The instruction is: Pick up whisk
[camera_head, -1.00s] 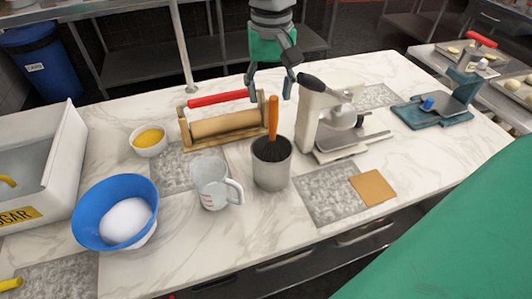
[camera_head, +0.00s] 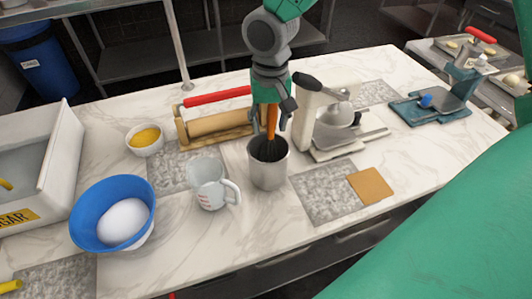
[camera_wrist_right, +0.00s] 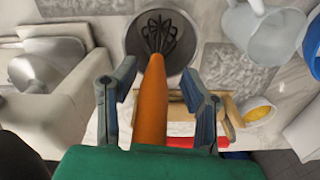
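The whisk (camera_head: 271,122) has an orange handle and dark wires. It stands in a grey metal canister (camera_head: 268,175) near the middle of the counter. My right gripper (camera_head: 270,124) is above the canister, with its fingers on either side of the handle. In the right wrist view the whisk's handle (camera_wrist_right: 151,105) runs between the two fingers, with visible gaps on both sides, so my right gripper (camera_wrist_right: 158,97) is open. The wire end lies inside the canister (camera_wrist_right: 186,40). My left gripper is not in view.
A glass measuring cup (camera_head: 206,184) stands just left of the canister. A blue bowl (camera_head: 86,230) and a yellow-filled bowl (camera_head: 145,148) are further left.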

